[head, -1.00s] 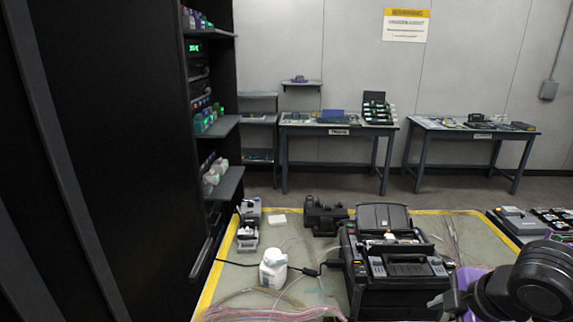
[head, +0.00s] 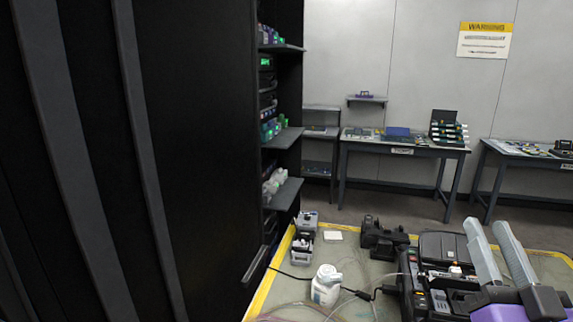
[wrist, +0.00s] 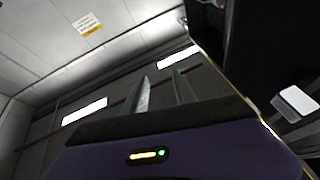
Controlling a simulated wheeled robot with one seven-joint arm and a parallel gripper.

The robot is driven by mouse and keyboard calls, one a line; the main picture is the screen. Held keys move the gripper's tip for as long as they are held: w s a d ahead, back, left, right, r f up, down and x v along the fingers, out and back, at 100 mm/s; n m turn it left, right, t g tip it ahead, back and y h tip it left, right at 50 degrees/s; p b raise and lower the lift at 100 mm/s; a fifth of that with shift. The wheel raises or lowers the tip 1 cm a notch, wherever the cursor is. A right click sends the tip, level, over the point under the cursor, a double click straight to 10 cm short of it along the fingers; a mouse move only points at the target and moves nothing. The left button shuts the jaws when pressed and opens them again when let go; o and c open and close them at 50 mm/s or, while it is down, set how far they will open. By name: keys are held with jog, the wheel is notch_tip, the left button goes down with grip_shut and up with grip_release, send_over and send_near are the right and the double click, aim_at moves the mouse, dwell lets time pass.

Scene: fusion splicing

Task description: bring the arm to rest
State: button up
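My gripper (head: 487,225) is at the lower right of the head view, with its two long grey fingers pointing up and a clear gap between them. It is open and empty. In the wrist view the fingers (wrist: 161,88) also stand apart with nothing between them, against the walls and ceiling lights. In the head view the gripper is in front of the black fusion splicer (head: 443,245) and hides its right part. I cannot tell whether it touches the splicer.
The yellow-edged work table holds a white bottle (head: 326,286), a small grey device (head: 303,245) and a black device (head: 382,238). A tall black rack (head: 215,150) with shelves stands on the left. Two side tables (head: 400,146) stand by the back wall, with open floor before them.

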jog(key=s+a+f+n+g+y, duration=0.1)
jog(key=s+a+f+g, duration=0.1)
jog(key=s+f, duration=0.7)
jog(key=s+a+f+n+g+y, duration=0.1)
jog(key=s+a+f+g, duration=0.2)
jog(key=s+f, duration=0.6)
jog(key=s+a+f+g, duration=0.3)
jog(key=s+f, duration=0.7)
jog(key=s, duration=0.6)
jog(key=shift+a+n+y, duration=0.4)
jog(key=shift+a, duration=0.35)
